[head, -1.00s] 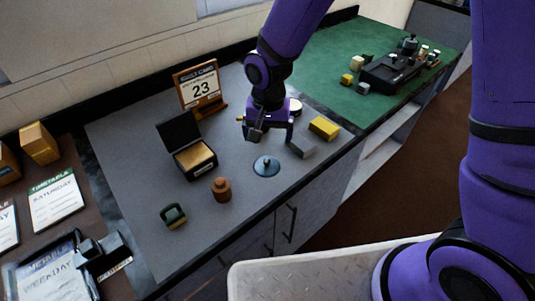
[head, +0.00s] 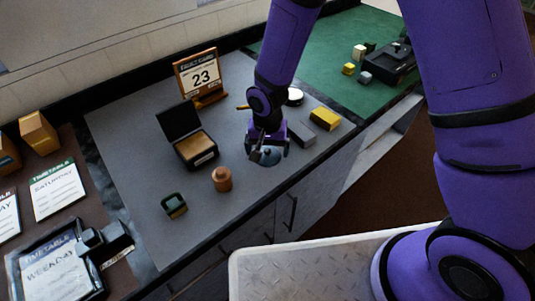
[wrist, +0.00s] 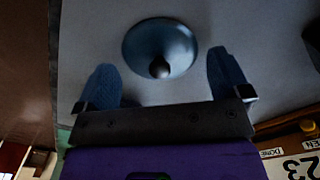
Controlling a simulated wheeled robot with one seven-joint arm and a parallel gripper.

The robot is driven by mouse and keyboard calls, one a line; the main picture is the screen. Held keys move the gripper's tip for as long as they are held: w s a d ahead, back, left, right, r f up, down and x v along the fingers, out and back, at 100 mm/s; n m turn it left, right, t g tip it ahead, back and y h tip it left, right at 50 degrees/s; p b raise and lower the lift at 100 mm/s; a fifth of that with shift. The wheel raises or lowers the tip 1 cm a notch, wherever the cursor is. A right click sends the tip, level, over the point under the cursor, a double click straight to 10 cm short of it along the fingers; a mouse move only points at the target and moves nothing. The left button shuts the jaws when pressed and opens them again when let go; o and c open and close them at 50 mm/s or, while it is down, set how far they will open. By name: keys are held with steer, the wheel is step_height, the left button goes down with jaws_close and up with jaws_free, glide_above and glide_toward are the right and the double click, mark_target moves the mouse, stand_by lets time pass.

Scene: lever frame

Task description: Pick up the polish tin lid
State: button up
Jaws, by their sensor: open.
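The polish tin lid is a round blue-grey disc with a dark knob; it lies on the grey counter mat and shows in the wrist view (wrist: 160,47) and, partly hidden by my gripper, in the head view (head: 269,160). My gripper (head: 267,155) is just over the lid. Nothing is between the fingertips. The height of the fingers above the lid is hard to tell.
A grey block (head: 301,134) and a yellow block (head: 325,119) lie right of my gripper. A round white-topped tin (head: 294,96) stands behind.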

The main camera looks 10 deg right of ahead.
steer(key=shift+f, duration=0.5)
steer(key=c, duration=1)
steer(key=shift+s, duration=0.1)
steer(key=shift+c, duration=0.3)
steer(key=shift+r, duration=0.1)
